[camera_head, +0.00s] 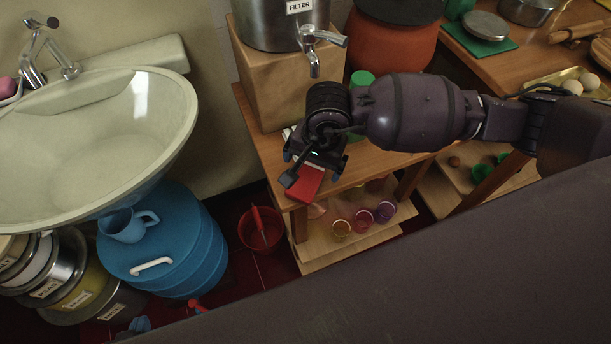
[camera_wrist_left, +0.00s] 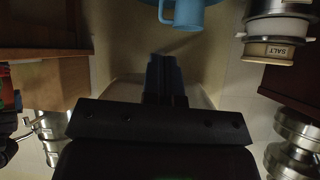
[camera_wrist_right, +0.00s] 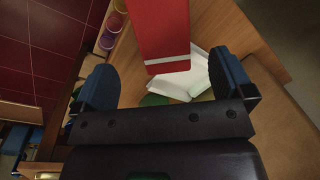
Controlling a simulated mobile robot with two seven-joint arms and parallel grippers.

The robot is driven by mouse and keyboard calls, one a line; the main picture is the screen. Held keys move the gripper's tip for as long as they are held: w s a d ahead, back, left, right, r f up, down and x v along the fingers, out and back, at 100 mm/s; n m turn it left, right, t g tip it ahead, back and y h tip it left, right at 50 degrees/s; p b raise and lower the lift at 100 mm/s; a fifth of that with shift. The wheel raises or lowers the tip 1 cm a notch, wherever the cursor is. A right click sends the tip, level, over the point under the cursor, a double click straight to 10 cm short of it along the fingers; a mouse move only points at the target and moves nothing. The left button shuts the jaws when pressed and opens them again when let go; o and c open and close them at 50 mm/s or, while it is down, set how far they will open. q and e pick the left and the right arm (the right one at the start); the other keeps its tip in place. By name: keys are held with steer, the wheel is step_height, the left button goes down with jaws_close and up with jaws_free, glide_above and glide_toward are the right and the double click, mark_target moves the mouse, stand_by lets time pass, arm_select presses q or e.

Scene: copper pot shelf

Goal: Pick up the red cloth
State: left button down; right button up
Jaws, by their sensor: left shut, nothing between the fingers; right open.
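The red cloth (camera_head: 304,184) lies folded at the front corner of the wooden table, partly hidden by my right gripper. In the right wrist view the red cloth (camera_wrist_right: 160,30) has a white stripe near its end. My right gripper (camera_wrist_right: 163,82) is open and empty, its blue fingers to either side of the cloth's near end. In the head view my right gripper (camera_head: 311,168) is above the cloth; the exact gap cannot be told. My left gripper (camera_wrist_left: 166,78) is shut and empty, with a blue mug (camera_wrist_left: 184,12) beyond it in the left wrist view.
A white folded item (camera_wrist_right: 188,82) lies beside the red cloth. The wooden block (camera_head: 268,88) under the metal filter urn (camera_head: 275,25) stands behind the gripper. A lower shelf (camera_head: 335,255) holds small colored jars. A red bucket (camera_head: 262,232) and blue barrel (camera_head: 185,255) stand to the left.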

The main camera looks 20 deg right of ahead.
mark_target(306, 174)
steer(key=shift+w+a+f, duration=0.1)
steer(key=shift+a+f, duration=0.05)
steer(key=shift+f, duration=0.75)
steer(key=f, duration=0.1)
steer(key=f+b, duration=0.1)
steer(key=f, duration=0.1)
steer(key=shift+w+a+f, duration=0.15)
steer(key=shift+a+f, duration=0.1)
steer(key=shift+a, duration=0.1)
steer(key=shift+w+f, duration=0.1)
steer(key=shift+f, duration=0.4)
steer(key=shift+r, duration=0.1)
steer(key=c, duration=1.1)
steer(key=shift+w+r, duration=0.1)
steer(key=shift+r, duration=0.45)
steer(key=shift+r+p, duration=1.65)
steer(key=shift+r, duration=7.8)
